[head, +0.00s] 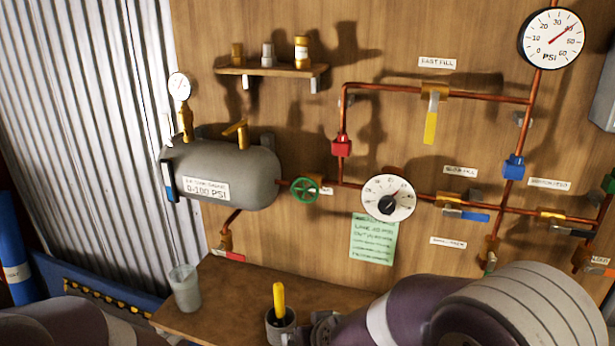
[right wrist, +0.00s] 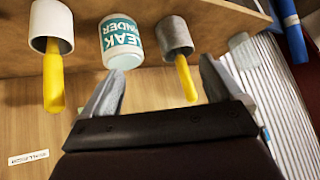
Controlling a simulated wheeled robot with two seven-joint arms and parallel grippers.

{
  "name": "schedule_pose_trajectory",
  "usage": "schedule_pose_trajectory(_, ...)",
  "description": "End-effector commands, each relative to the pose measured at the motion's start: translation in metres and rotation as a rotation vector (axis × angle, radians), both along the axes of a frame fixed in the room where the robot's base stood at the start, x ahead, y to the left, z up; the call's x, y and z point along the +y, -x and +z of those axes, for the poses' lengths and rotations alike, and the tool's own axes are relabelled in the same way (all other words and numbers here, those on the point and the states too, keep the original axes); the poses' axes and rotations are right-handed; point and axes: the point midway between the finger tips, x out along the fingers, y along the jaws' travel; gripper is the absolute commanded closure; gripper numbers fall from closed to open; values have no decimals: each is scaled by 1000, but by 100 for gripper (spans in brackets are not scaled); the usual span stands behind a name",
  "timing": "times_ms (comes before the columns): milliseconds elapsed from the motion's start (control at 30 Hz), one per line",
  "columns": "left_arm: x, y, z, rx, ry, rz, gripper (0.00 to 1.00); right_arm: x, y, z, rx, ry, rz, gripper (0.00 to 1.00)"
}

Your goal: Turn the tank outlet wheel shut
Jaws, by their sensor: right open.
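The tank outlet wheel (head: 305,189) is a small green handwheel on the copper pipe just right of the grey tank (head: 225,172) in the head view. Nothing touches it. My right gripper (right wrist: 161,72) is open in the right wrist view, its two grey fingers spread with nothing gripped between them. In the head view my right arm comes in from the lower right, low over the bench and below the wheel. The wheel is not visible in the right wrist view. My left gripper is out of view.
The bench (head: 215,290) holds a clear cup (head: 185,288) and a grey cup with a yellow handle (head: 279,300). The right wrist view shows a leak finder bottle (right wrist: 122,42) and a white cup (right wrist: 52,25). A dial (head: 388,196) sits right of the wheel.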

Motion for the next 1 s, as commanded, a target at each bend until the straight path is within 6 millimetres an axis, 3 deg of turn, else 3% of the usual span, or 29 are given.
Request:
schedule_pose_trajectory(33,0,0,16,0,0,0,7,21,-14,24,-76,-21,0,7)
schedule_pose_trajectory(100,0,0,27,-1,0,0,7,48,-36,51,-209,-50,-23,7)
schedule_pose_trajectory(200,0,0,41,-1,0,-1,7,78,-62,95,-413,-72,-96,7)
schedule_pose_trajectory(300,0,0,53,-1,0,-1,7,89,-78,139,-611,-53,-223,7)
schedule_pose_trajectory(433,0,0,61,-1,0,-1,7,76,-79,183,-812,42,-431,7)
schedule_pose_trajectory(567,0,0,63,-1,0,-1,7,61,-72,201,-890,122,-559,7)
schedule_pose_trajectory(667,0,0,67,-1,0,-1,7,55,-80,204,-899,139,-583,7)
schedule_pose_trajectory(1000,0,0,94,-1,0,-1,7,28,-159,206,-898,136,-581,7)
